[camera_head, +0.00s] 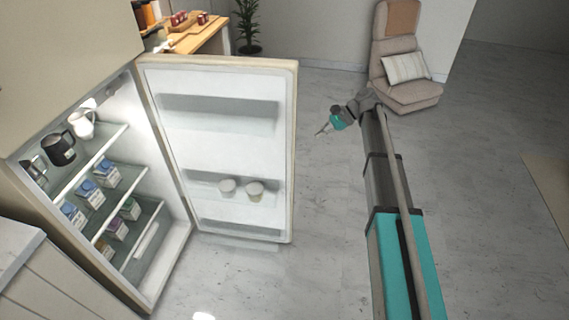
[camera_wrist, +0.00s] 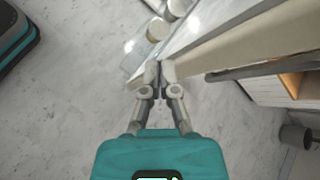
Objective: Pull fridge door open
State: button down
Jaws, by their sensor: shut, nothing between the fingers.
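The fridge door (camera_head: 222,140) stands wide open in the head view, its white inner side with shelves facing me. The fridge body (camera_head: 150,250) is at the left, with lit shelves inside. My gripper (camera_head: 322,131) is to the right of the door's free edge, apart from it in the head view. In the wrist view my gripper (camera_wrist: 158,68) has its fingertips together and empty, close to the edge of the door (camera_wrist: 215,35). The door handle (camera_wrist: 255,69) shows there as a dark bar to the right of the fingers. In the head view the handle is hidden behind the door.
Two pale jars (camera_head: 242,188) sit on a door shelf. Cartons (camera_head: 100,178) and pitchers (camera_head: 58,148) stand inside the fridge. A beige chair (camera_head: 400,60) stands at the back right. A wooden counter (camera_head: 198,35) and plant (camera_head: 247,25) are behind the door. Open floor (camera_head: 310,250) lies in front.

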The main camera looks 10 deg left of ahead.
jog(key=s+d+f+n+t+h, duration=0.1)
jog(key=s+d+f+n+h, duration=0.2)
jog(key=s+d, duration=0.45)
jog(key=s+d+f+n+t+h, duration=0.1)
jog(key=s+d+f+n+h, duration=0.1)
jog(key=s+d+h, duration=0.5)
jog(key=s+d+f+n+t, duration=0.25)
jog(key=s+d, duration=0.35)
jog(key=s, duration=0.4)
jog(key=w+a+f+m+t+y+b, duration=0.1)
jog(key=w+a+m+t+y+b, duration=0.3)
jog(key=a+m+b, duration=0.5)
jog(key=w+a+f+m+t+y+b, duration=0.1)
jog(key=w+a+m+t+b, duration=0.45)
jog(key=a, duration=0.65)
jog(key=w+a+f+m+t+y+b, duration=0.1)
jog(key=w+a+m+t+y+b, duration=0.25)
jog(key=a+m+t+b, duration=0.55)
notch_tip(320, 180, down, 7)
jog(key=s+a+m+g+h+b, duration=0.1)
jog(key=m+h+b, duration=0.3)
jog(key=m+h, duration=0.4)
jog(key=a+m, duration=0.1)
jog(key=m, duration=0.2)
jog(key=shift+s+a+r+m+b, duration=0.2)
jog(key=shift+s+m+b, duration=0.1)
jog(key=shift+s+m, duration=0.1)
jog(key=shift+w, duration=0.2)
